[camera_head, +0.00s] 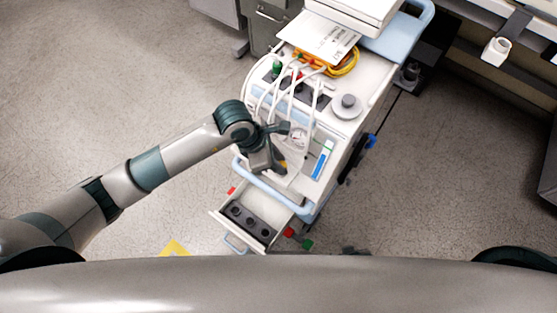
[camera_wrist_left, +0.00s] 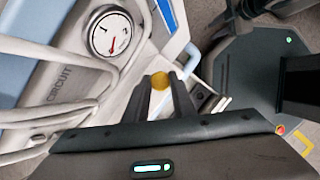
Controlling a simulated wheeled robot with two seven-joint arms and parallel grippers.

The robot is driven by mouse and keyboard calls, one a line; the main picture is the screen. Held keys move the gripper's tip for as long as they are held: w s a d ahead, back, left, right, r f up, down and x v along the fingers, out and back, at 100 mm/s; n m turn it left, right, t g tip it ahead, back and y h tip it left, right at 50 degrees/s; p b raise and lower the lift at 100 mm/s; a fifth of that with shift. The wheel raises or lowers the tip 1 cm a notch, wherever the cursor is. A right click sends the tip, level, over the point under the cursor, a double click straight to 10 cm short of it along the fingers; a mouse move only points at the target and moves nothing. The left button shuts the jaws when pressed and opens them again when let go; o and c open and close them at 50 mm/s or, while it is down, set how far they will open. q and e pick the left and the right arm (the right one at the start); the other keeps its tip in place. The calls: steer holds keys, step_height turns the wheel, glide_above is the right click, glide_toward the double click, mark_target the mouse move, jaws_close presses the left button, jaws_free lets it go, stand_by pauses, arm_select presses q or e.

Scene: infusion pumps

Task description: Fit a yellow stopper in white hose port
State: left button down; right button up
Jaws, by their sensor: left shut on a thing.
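My left gripper (camera_head: 278,160) is over the front of the white cart. In the left wrist view its two dark fingers (camera_wrist_left: 166,92) are closed around a round yellow stopper (camera_wrist_left: 160,81), which shows between the fingertips. White hoses (camera_head: 291,100) loop over the front of the cart, and they also run along the left of the wrist view (camera_wrist_left: 60,88). The stopper appears apart from the hoses. I cannot make out which opening is the white hose port; the gripper and wrist hide part of the panel. My right gripper is not in view.
A round gauge (camera_wrist_left: 110,33) labelled CIRCUIT sits beside the hoses. An open drawer (camera_head: 248,219) with dark round fittings juts out at the cart's front, below a blue rail (camera_head: 271,191). The floor to the left is clear.

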arm_select(q)
steer(key=shift+f+b, duration=0.3)
steer(key=shift+f, duration=0.1)
steer(key=c, duration=1.4)
jaws_free()
steer(key=shift+r, duration=0.15)
steer(key=v, duration=1.7)
steer(key=shift+r, duration=0.1)
